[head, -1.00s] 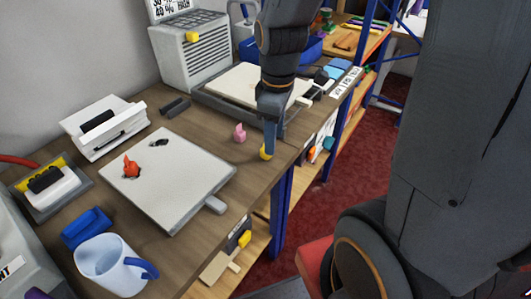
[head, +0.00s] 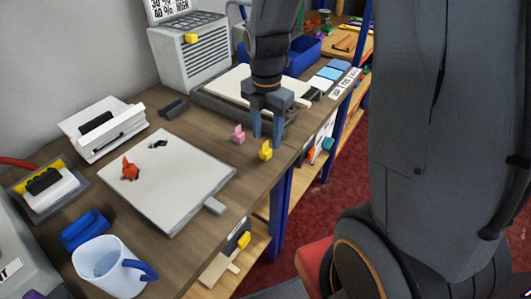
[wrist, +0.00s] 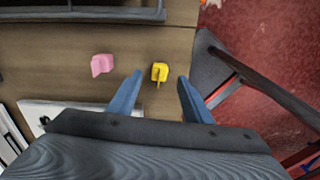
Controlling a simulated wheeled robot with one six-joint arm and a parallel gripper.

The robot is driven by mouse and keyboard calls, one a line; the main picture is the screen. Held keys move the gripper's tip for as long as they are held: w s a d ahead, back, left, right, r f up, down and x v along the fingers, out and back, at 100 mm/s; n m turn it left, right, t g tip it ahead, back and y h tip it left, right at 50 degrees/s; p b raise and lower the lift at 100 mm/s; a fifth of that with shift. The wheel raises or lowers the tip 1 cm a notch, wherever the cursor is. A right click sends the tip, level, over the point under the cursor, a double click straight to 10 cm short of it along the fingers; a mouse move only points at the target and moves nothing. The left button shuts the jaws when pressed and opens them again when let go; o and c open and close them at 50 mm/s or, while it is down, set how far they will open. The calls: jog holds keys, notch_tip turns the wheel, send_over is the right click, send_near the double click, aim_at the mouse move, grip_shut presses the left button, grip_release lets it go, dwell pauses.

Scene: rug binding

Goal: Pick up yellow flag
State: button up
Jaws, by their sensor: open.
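The yellow flag (head: 265,150) is a small yellow piece on the wooden table near its right edge. In the wrist view the yellow flag (wrist: 159,73) lies between and just beyond my two blue fingertips. My gripper (head: 267,138) points down over the table, with its fingers apart and nothing between them. It also shows in the wrist view (wrist: 160,78). I cannot tell the exact height of the fingertips above the table.
A pink piece (head: 238,134) stands left of the yellow flag. A pale slab in a dark frame (head: 245,85) is behind. The table's right edge is close, with red carpet (head: 340,220) below.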

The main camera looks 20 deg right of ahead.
aim_at(265, 150)
jog(key=shift+s+a+f+p, duration=0.15)
jog(key=shift+f+p, duration=0.55)
jog(key=shift+f, duration=1.7)
jog(key=c, duration=1.1)
